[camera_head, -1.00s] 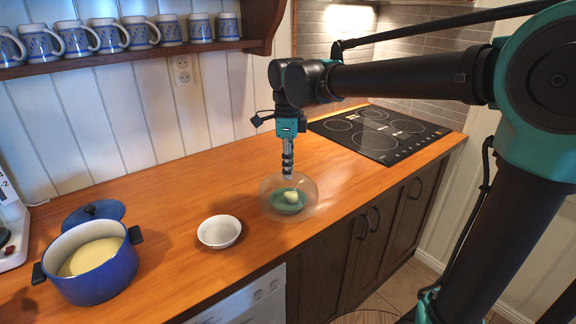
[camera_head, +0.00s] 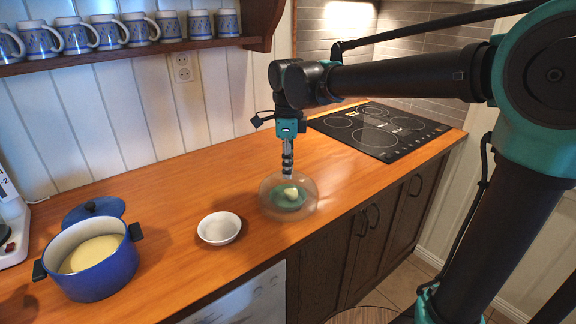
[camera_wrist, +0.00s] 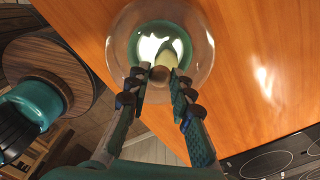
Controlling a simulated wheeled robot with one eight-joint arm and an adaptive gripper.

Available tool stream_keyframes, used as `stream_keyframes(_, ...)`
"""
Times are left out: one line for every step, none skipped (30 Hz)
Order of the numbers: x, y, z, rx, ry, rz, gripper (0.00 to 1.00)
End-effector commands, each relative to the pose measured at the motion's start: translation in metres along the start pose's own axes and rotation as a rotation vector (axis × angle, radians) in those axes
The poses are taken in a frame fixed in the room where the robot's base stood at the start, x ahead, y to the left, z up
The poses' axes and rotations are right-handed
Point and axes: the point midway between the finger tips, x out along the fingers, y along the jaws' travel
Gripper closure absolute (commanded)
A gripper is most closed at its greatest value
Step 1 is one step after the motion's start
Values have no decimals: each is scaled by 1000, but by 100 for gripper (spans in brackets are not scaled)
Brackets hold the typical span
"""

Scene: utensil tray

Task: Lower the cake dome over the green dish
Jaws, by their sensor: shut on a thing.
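The clear glass cake dome (camera_head: 268,190) is upright at the counter's front edge, around and over the green dish (camera_head: 284,205). The dish shows through the glass with a pale lump (camera_head: 291,193) in it. My gripper (camera_head: 288,175) is above the dome, pointing down, shut on its knob. The wrist view shows the fingers (camera_wrist: 160,84) on either side of the brownish knob (camera_wrist: 160,73), with the dome (camera_wrist: 203,45) ringing the dish (camera_wrist: 133,48). I cannot tell whether the dome's rim touches the counter.
A white bowl (camera_head: 219,229) stands left of the dome. A blue pot (camera_head: 105,275) and its lid (camera_head: 92,210) are farther left. A black cooktop (camera_head: 380,130) lies back right. The wooden counter (camera_head: 190,185) behind the bowl is clear. Mugs (camera_head: 108,33) line a wall shelf.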

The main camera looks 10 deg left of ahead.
Motion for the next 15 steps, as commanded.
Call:
stream_keyframes(1, 0, 0, 0, 0, 0, 100)
stream_keyframes(1, 0, 0, 0, 0, 0, 100)
stream_keyframes(2, 0, 0, 0, 0, 0, 100)
stream_keyframes(2, 0, 0, 0, 0, 0, 100)
stream_keyframes(2, 0, 0, 0, 0, 0, 75)
stream_keyframes(2, 0, 0, 0, 0, 0, 70)
stream_keyframes(2, 0, 0, 0, 0, 0, 66)
stream_keyframes(2, 0, 0, 0, 0, 0, 62)
stream_keyframes(2, 0, 0, 0, 0, 0, 57)
stream_keyframes(2, 0, 0, 0, 0, 0, 54)
stream_keyframes(2, 0, 0, 0, 0, 0, 54)
stream_keyframes(2, 0, 0, 0, 0, 0, 54)
stream_keyframes(2, 0, 0, 0, 0, 0, 54)
stream_keyframes(2, 0, 0, 0, 0, 0, 54)
stream_keyframes(2, 0, 0, 0, 0, 0, 54)
